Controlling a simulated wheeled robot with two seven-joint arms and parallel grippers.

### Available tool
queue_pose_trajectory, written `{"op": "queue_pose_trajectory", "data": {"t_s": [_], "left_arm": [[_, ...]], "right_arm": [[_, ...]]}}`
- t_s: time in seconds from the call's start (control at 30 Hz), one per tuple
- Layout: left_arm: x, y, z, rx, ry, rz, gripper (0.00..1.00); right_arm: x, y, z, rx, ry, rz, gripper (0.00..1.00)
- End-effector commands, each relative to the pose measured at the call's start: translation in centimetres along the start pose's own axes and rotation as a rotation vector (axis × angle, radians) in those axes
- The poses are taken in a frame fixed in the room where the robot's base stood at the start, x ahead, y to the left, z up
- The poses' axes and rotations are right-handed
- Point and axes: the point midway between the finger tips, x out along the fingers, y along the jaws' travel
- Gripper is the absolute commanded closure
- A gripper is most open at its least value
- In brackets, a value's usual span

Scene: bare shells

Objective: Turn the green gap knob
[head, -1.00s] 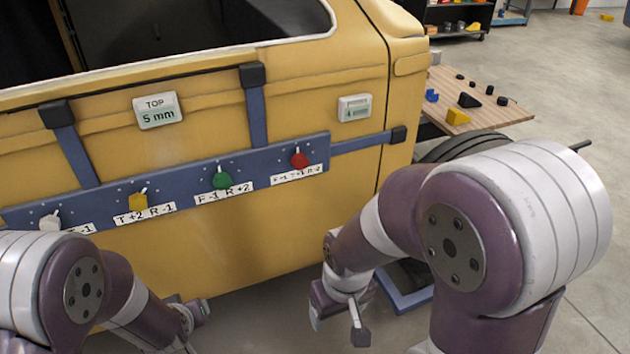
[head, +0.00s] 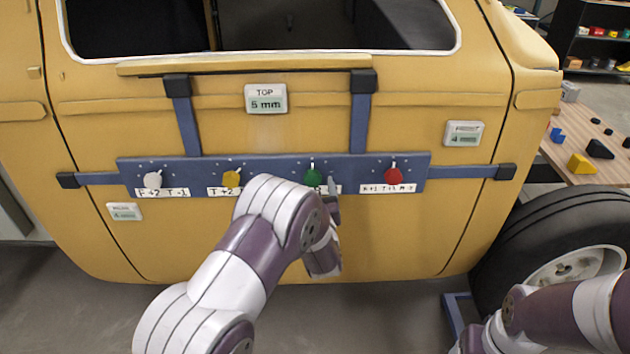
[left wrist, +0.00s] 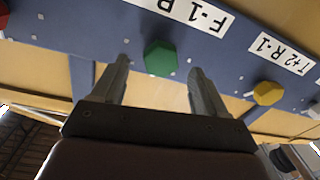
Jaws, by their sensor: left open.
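The green knob (head: 313,177) sits on a blue bar (head: 275,172) fixed across the yellow vehicle door. In the left wrist view the green knob (left wrist: 160,58) is a hexagon between my two finger tips, with room on both sides. My left gripper (left wrist: 159,68) is open and empty, facing the bar. In the head view one finger of my left gripper (head: 331,187) shows just right of the green knob; my forearm hides the rest. Whether the fingers reach past the knob's face I cannot tell. My right gripper is out of view; only its arm shows at lower right.
White (head: 152,180), yellow (head: 231,179) and red (head: 393,176) knobs share the bar. A display reading TOP 5 mm (head: 266,98) is above; others are at right (head: 464,133) and lower left (head: 124,212). A wheel (head: 560,250) and a table (head: 590,165) stand at right.

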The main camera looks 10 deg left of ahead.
Motion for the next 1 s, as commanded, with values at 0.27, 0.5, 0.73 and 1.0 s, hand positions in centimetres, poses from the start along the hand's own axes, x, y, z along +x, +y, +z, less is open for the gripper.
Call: {"op": "queue_pose_trajectory", "data": {"t_s": [0.27,0.5,0.73,1.0], "left_arm": [[2.6,0.0,0.0,0.001,-0.001,0.000,0.26],[2.6,0.0,0.0,0.001,-0.001,0.000,0.39],[2.5,0.0,0.1,0.000,-0.002,0.000,0.82],[2.5,-0.1,0.3,-0.050,-0.004,0.000,0.82]], "right_arm": [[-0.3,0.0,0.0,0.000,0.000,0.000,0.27],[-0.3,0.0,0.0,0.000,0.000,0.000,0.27],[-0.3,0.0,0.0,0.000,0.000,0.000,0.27],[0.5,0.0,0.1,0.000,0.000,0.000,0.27]]}}
